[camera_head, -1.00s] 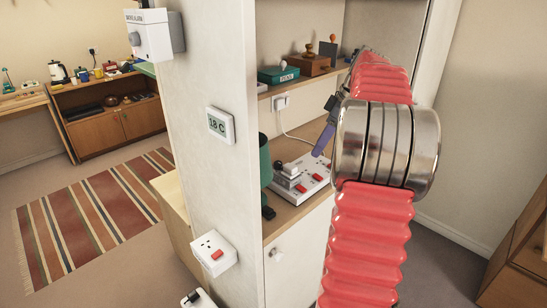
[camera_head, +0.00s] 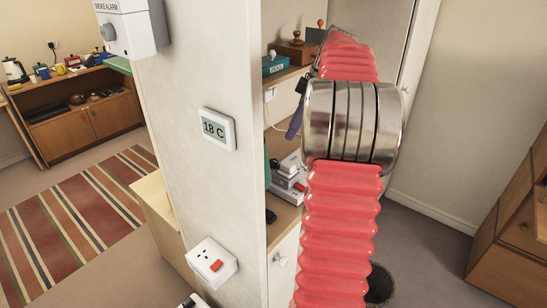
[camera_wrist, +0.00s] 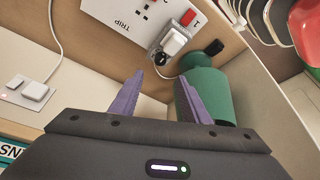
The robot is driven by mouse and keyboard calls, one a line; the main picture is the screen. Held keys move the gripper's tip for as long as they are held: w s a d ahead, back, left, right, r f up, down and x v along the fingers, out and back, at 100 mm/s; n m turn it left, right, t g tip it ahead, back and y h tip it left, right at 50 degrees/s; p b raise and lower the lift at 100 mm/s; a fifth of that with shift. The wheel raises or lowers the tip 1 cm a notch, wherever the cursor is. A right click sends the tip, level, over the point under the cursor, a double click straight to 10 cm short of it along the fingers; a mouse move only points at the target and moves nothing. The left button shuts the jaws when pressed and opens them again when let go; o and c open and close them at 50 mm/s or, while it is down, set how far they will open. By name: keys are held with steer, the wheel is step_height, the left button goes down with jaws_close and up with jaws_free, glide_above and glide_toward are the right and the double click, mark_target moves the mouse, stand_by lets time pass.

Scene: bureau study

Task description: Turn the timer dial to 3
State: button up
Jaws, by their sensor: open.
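I cannot pick out a dial marked as a timer. A white box lettered SMOKE ALARM (camera_head: 130,28), with a grey round knob (camera_head: 108,31), is on the wall at the upper left. In the head view one purple finger (camera_head: 295,122) shows beside my arm.
A display reading 18 C (camera_head: 217,129) and a socket with a red switch (camera_head: 211,262) are on the partition's end. A green box (camera_head: 275,65) and a wooden box (camera_head: 297,52) stand on the upper shelf. The striped rug (camera_head: 75,215) lies on open floor.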

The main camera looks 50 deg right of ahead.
mark_target(274, 161)
steer(key=x, duration=1.3)
steer(key=shift+w+a+f, duration=0.15)
steer(key=shift+w+f, duration=0.05)
steer(key=shift+f, duration=0.1)
steer(key=shift+c, duration=0.3)
steer(key=c, duration=1)
steer(key=shift+m, duration=0.4)
steer(key=m, duration=0.1)
steer(key=m+h, duration=0.1)
steer(key=shift+a+m+t, duration=0.2)
steer(key=shift+m+t, duration=0.1)
steer(key=shift+a+m+h, duration=0.1)
steer(key=shift+m+h, duration=0.9)
steer(key=shift+m, duration=1.1)
